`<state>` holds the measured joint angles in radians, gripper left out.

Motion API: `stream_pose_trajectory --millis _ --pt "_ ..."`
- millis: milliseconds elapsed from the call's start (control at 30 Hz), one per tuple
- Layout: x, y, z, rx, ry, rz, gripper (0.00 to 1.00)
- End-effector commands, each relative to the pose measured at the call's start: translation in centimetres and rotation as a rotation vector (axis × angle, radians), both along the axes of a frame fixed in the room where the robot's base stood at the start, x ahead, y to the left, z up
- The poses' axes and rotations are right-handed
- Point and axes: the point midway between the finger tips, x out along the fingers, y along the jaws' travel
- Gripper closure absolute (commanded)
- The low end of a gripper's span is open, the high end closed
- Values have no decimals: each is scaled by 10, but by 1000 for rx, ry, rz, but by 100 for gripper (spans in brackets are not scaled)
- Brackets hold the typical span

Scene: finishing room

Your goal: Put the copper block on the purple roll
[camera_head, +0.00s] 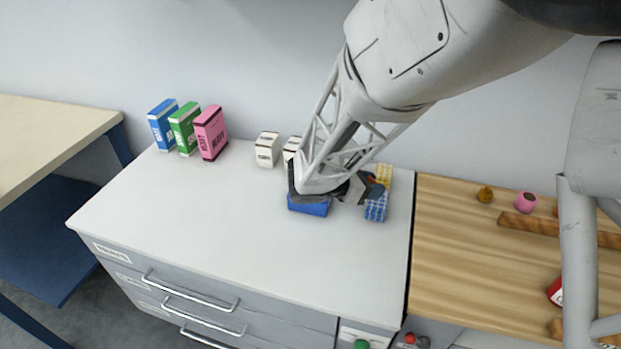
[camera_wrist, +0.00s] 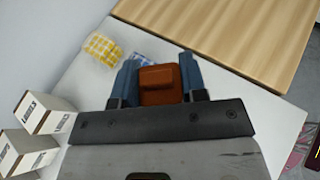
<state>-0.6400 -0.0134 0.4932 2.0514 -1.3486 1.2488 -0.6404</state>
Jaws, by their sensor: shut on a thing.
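The copper block (camera_wrist: 160,78) is between the two blue fingers of my gripper (camera_wrist: 159,62) in the wrist view, with a finger against each side. Whether the block touches the surface below cannot be told. A blue-checked piece (camera_head: 376,207) and a yellow-checked piece (camera_head: 384,175) are close by the fingertips. I see no clearly purple roll; it may be hidden behind my arm.
Blue, green and pink boxes (camera_head: 210,133) stand at the back left, and white boxes (camera_head: 267,149) at the back middle. A wooden board (camera_head: 460,260) with small items is at right. The front left top is clear.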

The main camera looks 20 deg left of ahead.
Motion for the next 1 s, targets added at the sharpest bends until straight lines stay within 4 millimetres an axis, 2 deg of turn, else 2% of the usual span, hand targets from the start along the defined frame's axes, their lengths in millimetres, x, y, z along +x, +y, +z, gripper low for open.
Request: stream_pose_trajectory --millis 200,500,700,1000 --pt "-25 38 4 0 1 55 91" --pt "-57 78 8 1 4 115 91" --pt "-67 90 9 1 5 133 91" --pt "-69 92 9 0 6 137 91"
